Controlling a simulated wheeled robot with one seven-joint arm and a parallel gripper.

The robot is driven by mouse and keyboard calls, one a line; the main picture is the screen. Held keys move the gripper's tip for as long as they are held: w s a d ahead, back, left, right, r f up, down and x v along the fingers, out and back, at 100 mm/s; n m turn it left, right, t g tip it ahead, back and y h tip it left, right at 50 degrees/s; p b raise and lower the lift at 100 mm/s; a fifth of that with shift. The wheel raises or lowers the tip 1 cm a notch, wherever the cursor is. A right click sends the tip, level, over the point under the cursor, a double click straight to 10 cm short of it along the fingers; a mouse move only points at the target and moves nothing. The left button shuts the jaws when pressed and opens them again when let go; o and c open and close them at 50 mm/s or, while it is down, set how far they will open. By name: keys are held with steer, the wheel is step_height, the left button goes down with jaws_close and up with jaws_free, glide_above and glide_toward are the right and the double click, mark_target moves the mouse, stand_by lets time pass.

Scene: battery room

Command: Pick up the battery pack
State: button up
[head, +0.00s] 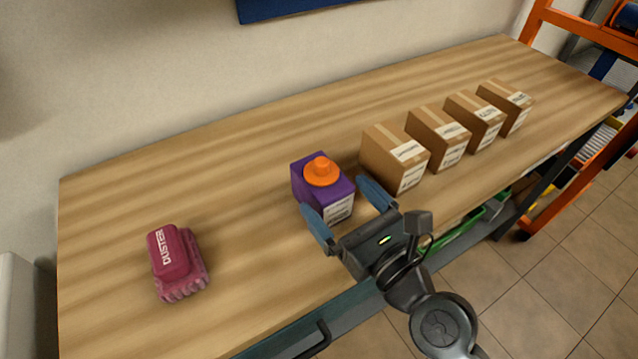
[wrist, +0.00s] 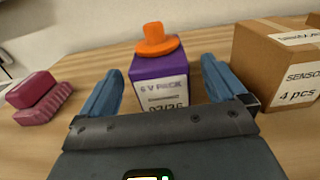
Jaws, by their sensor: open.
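The battery pack is a purple box (head: 312,188) with an orange round knob (head: 322,170) on top and a white label on its front. It stands upright on the wooden table, near the middle. In the wrist view the purple battery pack (wrist: 160,70) is straight ahead, its label partly readable as "6 V PACK". My gripper (head: 345,200) is open, its two blue fingers on either side of the pack's near face. In the wrist view my gripper (wrist: 162,80) shows the pack between and beyond the fingers; I cannot tell whether they touch it.
A row of several cardboard boxes (head: 393,160) stands right of the pack; the nearest box (wrist: 275,62) is close to my right finger. A dark pink duster (head: 178,263) lies at the left. The wooden table (head: 250,265) is clear between duster and pack. A wall is behind.

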mark_target(321, 180)
steer(key=shift+x, duration=2.8)
steer(key=shift+c, duration=0.3)
steer(key=c, duration=1.6)
